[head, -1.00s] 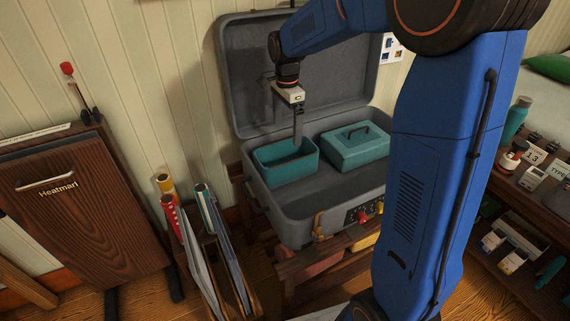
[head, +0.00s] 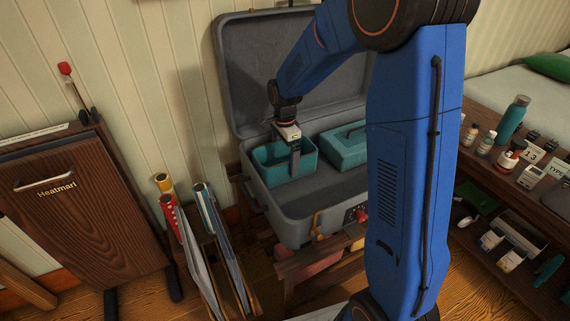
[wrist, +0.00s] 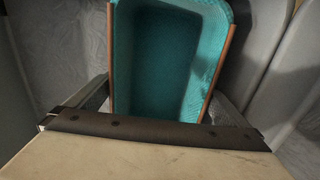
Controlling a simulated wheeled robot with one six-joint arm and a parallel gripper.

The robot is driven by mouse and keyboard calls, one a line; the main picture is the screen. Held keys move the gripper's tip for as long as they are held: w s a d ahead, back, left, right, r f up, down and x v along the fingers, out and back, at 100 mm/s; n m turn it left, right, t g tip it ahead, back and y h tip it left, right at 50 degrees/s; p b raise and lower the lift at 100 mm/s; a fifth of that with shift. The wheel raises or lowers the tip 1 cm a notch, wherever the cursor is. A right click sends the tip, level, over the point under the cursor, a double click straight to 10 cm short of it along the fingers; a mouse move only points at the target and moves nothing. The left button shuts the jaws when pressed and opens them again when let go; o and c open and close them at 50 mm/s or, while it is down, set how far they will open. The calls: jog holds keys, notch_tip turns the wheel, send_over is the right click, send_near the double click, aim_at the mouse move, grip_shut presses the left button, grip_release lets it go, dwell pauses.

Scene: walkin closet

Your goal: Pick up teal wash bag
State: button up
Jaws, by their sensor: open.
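The teal wash bag (head: 272,169) is an open-topped, box-like bag standing upright in the left part of the open grey suitcase (head: 288,211). My gripper (head: 295,168) points down at the bag's right part, lower end close to its rim; whether it touches is unclear. In the wrist view the bag's empty-looking inside (wrist: 168,60) fills the middle. My open gripper (wrist: 168,100) shows there with a finger at each side of the bag and thin brown strips along both sides. The fingertips are hard to make out.
A teal case with a handle (head: 344,146) lies right of the bag in the suitcase. The raised suitcase lid (head: 250,75) stands behind. Rolls in a rack (head: 205,225) stand front left. A shelf with bottles (head: 512,118) is at the right.

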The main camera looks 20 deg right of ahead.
jog(key=shift+f, duration=1.05)
jog(key=c, duration=1)
jog(key=shift+r, duration=0.15)
